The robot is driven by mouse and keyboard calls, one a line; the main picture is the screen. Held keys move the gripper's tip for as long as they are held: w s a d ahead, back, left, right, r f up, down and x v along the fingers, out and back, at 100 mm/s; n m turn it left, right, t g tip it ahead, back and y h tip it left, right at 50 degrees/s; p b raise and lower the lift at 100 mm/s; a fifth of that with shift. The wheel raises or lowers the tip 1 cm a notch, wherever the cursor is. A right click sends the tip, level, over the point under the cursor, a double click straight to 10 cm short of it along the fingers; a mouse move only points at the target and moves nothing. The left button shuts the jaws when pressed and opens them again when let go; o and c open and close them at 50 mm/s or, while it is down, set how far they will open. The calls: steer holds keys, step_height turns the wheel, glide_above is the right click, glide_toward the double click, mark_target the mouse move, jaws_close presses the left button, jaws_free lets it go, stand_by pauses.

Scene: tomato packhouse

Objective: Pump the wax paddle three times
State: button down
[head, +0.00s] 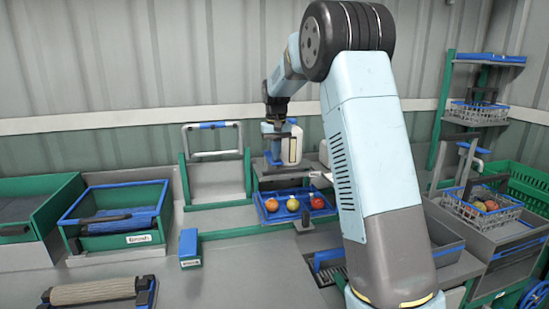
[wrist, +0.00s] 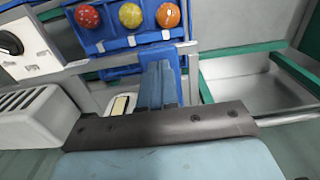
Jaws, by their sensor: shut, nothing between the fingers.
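My gripper (head: 273,160) points down behind the blue tray of tomatoes, at the back of the bench. In the wrist view its blue fingers (wrist: 158,85) are together, with nothing held between them. A cream pad (head: 292,150) is just right of the gripper in the head view, and a similar pad (wrist: 121,105) lies beside the fingers in the wrist view. I cannot tell for certain whether this is the wax paddle. A small grey upright piece (head: 304,220) stands in front of the tray. Contact between fingers and pad cannot be judged.
The blue tray (head: 262,212) holds orange, yellow and red tomatoes. A grey bar (wrist: 90,62) crosses near the fingers. A white slotted housing (wrist: 35,112) is beside them. A blue-handled frame (head: 212,126) stands left. Open bench (head: 225,265) lies in front; crates (head: 520,185) stand right.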

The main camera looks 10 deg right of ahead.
steer(key=shift+f, duration=1.45)
steer(key=shift+r, duration=1.85)
steer(key=shift+f, duration=0.2)
